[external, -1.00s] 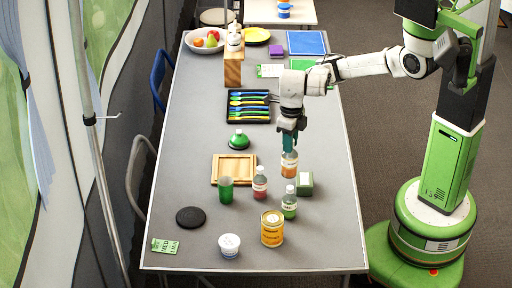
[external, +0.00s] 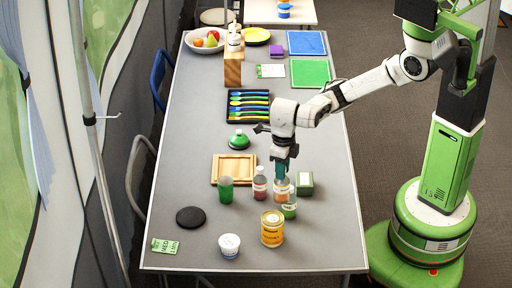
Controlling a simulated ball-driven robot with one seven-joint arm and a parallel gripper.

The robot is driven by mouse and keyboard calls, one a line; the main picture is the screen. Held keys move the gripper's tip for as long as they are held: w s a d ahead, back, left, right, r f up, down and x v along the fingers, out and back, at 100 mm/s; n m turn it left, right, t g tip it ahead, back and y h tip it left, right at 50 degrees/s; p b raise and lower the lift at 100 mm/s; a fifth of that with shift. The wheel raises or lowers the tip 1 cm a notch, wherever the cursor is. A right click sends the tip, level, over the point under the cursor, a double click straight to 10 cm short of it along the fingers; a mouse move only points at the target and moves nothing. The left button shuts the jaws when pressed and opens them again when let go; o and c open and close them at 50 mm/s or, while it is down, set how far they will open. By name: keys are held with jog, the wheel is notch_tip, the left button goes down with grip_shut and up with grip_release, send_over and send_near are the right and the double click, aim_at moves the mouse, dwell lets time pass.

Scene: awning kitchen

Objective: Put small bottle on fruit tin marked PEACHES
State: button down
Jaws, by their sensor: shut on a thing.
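My gripper (external: 282,173) points down over the near part of the table and is shut on a small bottle (external: 281,189) with orange contents and a pale label. The bottle is upright; its top is hidden by the fingers. A yellow-orange fruit tin (external: 272,230) stands upright near the table's front edge, below the held bottle in the picture. Its lettering is too small to read. The held bottle is apart from the tin.
A red bottle (external: 260,185), green box (external: 304,184), green cup (external: 225,191) and wooden tray (external: 214,170) stand close by. A white tub (external: 229,246) is left of the tin.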

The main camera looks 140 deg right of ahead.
notch_tip(320, 180, down, 6)
jog(key=w, duration=0.2)
jog(key=shift+w+d+f, duration=0.25)
jog(key=shift+w+d, duration=0.15)
jog(key=shift+d, duration=0.05)
jog(key=shift+f+b, duration=0.2)
jog(key=shift+b, duration=0.1)
jog(key=c, duration=0.9)
grip_release()
jog(key=shift+c, duration=0.2)
